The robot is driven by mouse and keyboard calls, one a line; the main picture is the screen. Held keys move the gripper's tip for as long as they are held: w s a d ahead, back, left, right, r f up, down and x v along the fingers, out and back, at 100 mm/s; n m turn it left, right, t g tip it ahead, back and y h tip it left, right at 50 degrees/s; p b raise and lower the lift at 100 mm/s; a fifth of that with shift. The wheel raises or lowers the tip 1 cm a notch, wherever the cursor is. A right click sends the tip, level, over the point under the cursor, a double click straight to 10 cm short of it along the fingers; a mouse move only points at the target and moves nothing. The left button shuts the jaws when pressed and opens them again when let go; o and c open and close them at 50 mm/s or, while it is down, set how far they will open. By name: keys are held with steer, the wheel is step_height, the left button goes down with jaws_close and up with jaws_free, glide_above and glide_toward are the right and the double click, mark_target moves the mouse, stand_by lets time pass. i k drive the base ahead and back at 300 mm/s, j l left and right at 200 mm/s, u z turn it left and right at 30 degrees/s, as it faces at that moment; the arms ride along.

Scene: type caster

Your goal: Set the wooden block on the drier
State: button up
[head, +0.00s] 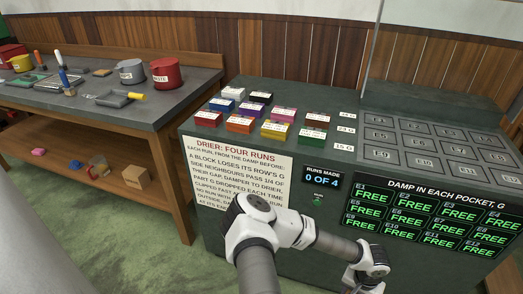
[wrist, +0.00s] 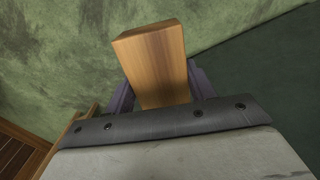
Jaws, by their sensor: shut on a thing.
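The wooden block (wrist: 155,62) is plain light brown and sticks out from between my gripper's fingers in the wrist view. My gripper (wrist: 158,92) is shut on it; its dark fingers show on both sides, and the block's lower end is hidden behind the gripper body. Below the block I see mottled green floor and a dark green surface to the right. In the head view my gripper and the block are out of sight. The drier's grey panel of numbered, empty pockets (head: 442,143) lies on the right of the dark green cabinet top.
Several coloured labelled blocks (head: 240,123) stand in rows on the cabinet (head: 345,103), left of the pockets. A front display reads 0 of 4 runs (head: 321,180); another marks the pockets free (head: 430,214). A workbench (head: 180,105) with tools and pots stands at left.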

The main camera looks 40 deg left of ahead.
mark_target(305, 109)
steer(key=j, duration=0.65)
steer(key=k+j+z, duration=0.1)
steer(key=j, duration=0.6)
steer(key=k+j, duration=0.15)
steer(key=j, duration=1.2)
steer(key=k+z, duration=0.05)
